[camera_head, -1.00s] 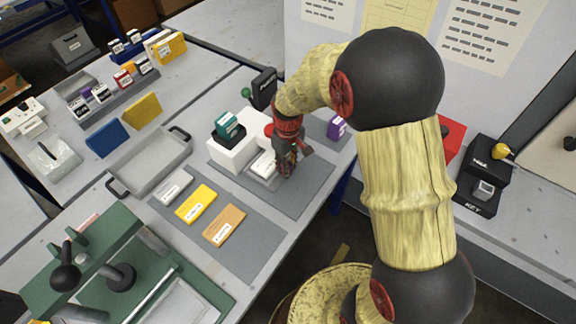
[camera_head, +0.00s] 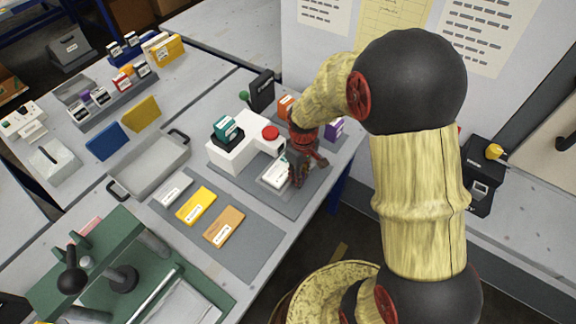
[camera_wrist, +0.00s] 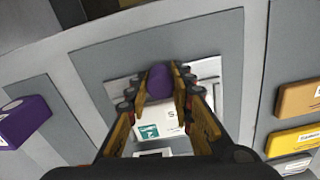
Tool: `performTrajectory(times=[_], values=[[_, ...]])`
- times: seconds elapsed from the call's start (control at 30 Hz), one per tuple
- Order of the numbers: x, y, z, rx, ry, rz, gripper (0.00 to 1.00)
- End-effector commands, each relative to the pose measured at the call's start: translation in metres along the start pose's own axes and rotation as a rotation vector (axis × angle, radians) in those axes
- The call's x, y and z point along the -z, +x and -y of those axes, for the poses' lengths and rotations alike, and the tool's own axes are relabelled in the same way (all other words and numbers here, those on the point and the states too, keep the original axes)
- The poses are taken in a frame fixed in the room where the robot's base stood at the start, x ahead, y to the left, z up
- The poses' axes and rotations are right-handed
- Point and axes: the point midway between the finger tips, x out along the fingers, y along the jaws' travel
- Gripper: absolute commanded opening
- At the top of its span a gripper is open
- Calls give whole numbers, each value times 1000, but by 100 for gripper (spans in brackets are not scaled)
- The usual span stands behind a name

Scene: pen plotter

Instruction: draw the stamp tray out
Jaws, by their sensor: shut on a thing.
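The stamp tray (camera_wrist: 207,68) is a light grey plate at the front of the white stamping machine (camera_head: 231,153). A white card or box (camera_head: 276,174) with a teal mark lies on it; it also shows in the wrist view (camera_wrist: 172,132). My gripper (camera_head: 296,180) is at the tray's outer right end. In the wrist view my gripper (camera_wrist: 163,92) is shut around a dark purple rounded knob (camera_wrist: 160,78), which appears to be the tray's handle. The fingers hide part of the tray and card.
A dark grey mat (camera_head: 316,190) lies under the machine, with clear room to the table's right edge. A purple block (camera_head: 334,128) and an orange block (camera_head: 286,104) stand behind my gripper. Grey, yellow (camera_head: 196,206) and orange-brown (camera_head: 224,227) boxes lie in front on another mat.

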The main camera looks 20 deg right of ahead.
Motion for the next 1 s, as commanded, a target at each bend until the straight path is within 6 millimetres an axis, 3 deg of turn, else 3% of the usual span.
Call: performTrajectory(times=[0.03, 0.2, 0.57, 0.6, 0.9, 1.0], values=[[-15, -4, -2, 2, 4, 4, 0], [-43, -2, -8, 1, 2, 2, 0], [-50, 1, -9, 2, -2, 5, 0], [-50, 1, -9, 2, -2, 5, 25], [-48, 0, -9, 1, -1, 2, 42], [-48, 0, -9, 0, -1, 2, 42]])
